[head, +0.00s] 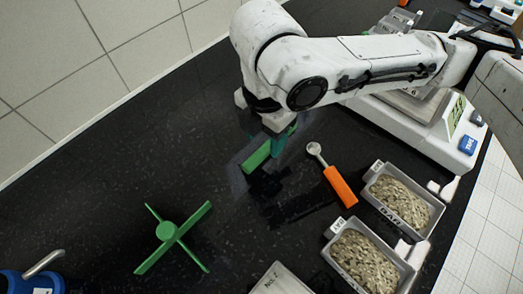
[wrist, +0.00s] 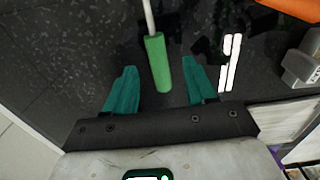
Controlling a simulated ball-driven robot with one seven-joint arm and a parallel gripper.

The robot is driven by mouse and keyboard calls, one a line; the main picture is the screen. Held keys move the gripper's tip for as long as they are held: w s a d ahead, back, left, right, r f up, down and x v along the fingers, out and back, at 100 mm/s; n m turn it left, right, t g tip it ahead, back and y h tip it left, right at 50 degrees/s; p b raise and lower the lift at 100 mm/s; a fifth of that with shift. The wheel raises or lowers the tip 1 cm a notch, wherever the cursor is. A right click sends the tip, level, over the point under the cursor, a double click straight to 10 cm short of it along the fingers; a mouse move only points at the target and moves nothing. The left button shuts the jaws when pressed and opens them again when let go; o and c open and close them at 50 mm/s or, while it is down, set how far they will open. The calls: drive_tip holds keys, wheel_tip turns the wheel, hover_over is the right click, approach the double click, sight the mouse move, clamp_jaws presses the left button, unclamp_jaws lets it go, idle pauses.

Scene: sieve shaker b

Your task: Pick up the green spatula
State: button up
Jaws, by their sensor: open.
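The green spatula shows its green handle (wrist: 158,65) and part of a thin pale shaft in the wrist view; its far end is out of that picture. In the head view a green piece, apparently its handle (head: 257,157), shows beside my gripper, and the rest is hidden by the arm. My gripper (wrist: 159,80) is open, with one teal finger on each side of the handle and a gap on both sides. In the head view my gripper (head: 283,142) points down at the dark bench. Whether the fingers are at handle height I cannot tell.
An orange-handled spoon (head: 341,186) lies right of my gripper. Two grey trays of grains (head: 436,212) (head: 335,264) stand further right, near a white balance (head: 420,137). A green cross-shaped piece (head: 167,231) lies at lower left. Bare dark bench lies left of my gripper.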

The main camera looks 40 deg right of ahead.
sight(265, 148)
drive_tip(key=f, duration=0.4)
drive_tip(key=shift+w+d, duration=0.15)
drive_tip(key=shift+w, duration=0.05)
drive_tip(key=shift+c, duration=0.2)
clamp_jaws()
